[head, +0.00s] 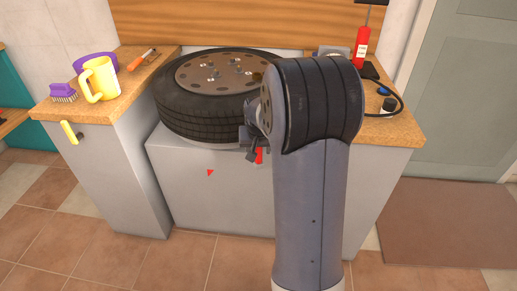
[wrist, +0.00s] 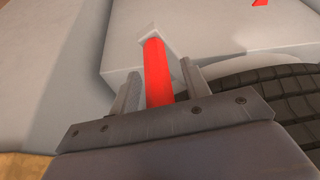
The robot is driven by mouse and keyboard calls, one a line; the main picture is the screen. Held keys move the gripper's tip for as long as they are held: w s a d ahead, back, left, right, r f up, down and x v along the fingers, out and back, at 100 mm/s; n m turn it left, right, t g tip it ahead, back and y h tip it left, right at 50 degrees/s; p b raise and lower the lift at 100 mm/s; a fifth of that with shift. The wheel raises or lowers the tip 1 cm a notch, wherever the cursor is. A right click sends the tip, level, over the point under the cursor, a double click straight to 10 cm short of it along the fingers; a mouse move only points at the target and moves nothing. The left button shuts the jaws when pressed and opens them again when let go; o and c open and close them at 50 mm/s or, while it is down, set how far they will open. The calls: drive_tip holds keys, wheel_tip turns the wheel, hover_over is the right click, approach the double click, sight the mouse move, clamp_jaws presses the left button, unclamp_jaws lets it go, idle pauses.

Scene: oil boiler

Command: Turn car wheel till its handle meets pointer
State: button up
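The car wheel (head: 205,105) lies flat on a pale cabinet, its black tyre around a brown hub; part of the tyre shows in the wrist view (wrist: 285,92). The red handle (wrist: 157,72) runs between my gripper's two fingers (wrist: 158,85), with a narrow gap on each side. In the head view, a bit of the red handle (head: 259,156) shows below my gripper (head: 252,147), at the wheel's front right. The pointer, a small red triangle (head: 210,173), is on the cabinet's front, left of the handle; its tip shows in the wrist view (wrist: 260,3). My arm hides the wheel's right side.
The left counter holds a yellow mug (head: 103,78), a purple brush (head: 63,92) and an orange-handled tool (head: 140,60). A red bottle (head: 361,47) and a black hose (head: 398,103) are on the right. The tiled floor (head: 150,265) in front is clear.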

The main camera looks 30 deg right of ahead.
clamp_jaws()
idle(0.3)
drive_tip(key=w+a+m+h, duration=0.1)
drive_tip(key=w+a, duration=0.4)
drive_tip(key=a, duration=1.1)
drive_tip(key=shift+w+m+g, duration=0.3)
drive_tip(key=shift+w+m, duration=0.1)
drive_tip(key=shift+m, duration=0.5)
drive_tip(key=shift+o, duration=0.3)
unclamp_jaws()
drive_tip(key=shift+r, duration=0.1)
